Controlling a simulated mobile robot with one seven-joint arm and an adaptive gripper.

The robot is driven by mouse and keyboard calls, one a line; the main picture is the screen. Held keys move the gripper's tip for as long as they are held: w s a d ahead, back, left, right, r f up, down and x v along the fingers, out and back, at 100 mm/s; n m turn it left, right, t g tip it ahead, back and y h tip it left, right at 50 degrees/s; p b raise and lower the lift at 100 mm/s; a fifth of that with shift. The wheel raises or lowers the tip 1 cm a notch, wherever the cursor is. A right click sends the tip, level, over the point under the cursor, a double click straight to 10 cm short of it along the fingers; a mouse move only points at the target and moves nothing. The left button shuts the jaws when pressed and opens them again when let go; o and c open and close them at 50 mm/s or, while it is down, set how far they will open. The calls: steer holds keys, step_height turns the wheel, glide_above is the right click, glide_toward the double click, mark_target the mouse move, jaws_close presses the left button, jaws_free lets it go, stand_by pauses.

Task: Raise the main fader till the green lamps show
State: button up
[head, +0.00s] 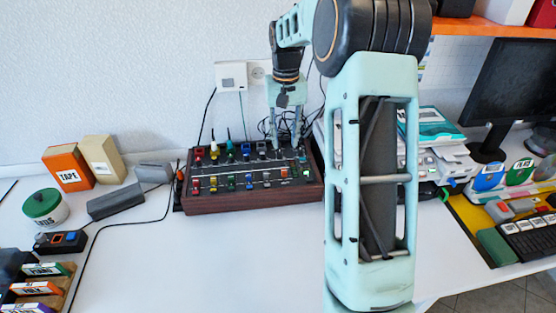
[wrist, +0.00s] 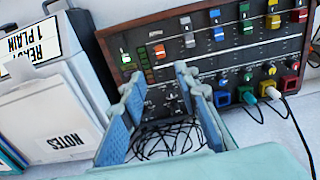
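A mixer with wooden sides (head: 255,204) stands on the table, with rows of coloured faders and knobs. Its panel also shows in the wrist view (wrist: 205,65). At the panel's left there, a green-and-white cap (wrist: 125,58) sits beside a short column of small lamps (wrist: 147,66); a red-orange cap (wrist: 160,51) is just to their right. Which cap is the main fader I cannot tell for sure, and the lamps' colours are too small to read. My gripper (wrist: 158,82) is open and empty, fingers pointing at the panel near those caps; in the head view it hangs over the mixer's back right (head: 285,148).
Black cables (wrist: 165,138) lie behind the mixer. An orange tape box (head: 68,167) and a green-lidded tub (head: 43,207) are at left.

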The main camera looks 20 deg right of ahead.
mark_target(284, 170)
step_height(284, 170, down, 11)
steer(key=shift+s+r+b, duration=0.1)
steer(key=shift+s+b, duration=0.05)
steer(key=shift+b, duration=0.5)
jaws_close()
